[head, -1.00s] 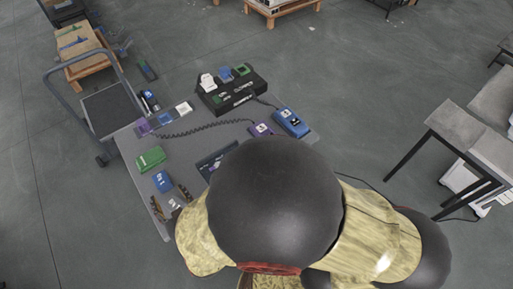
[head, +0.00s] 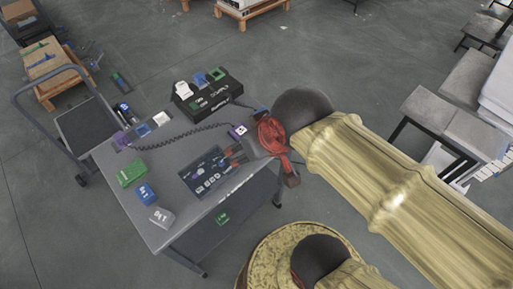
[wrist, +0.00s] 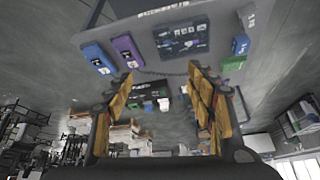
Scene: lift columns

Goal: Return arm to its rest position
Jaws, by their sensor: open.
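My arm reaches in from the lower right in the head view, in pale gold sections with dark round joints. My gripper is at its end, by the right edge of a grey table (head: 178,222). In the wrist view the two yellow-and-dark fingers of my gripper (wrist: 161,75) stand wide apart. Nothing is between them; the table with its boxes shows beyond, upside down. In the head view the red wrist part hides some of the table's right edge and most of a blue box there.
The table bears a black device (head: 207,99), a dark panel (head: 207,170), a green box (head: 131,173), a blue box (head: 146,194) and a grey one (head: 162,217). A coiled cable crosses it. A cart (head: 85,130) stands left, grey-topped tables (head: 431,110) right. Floor beyond the table is open.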

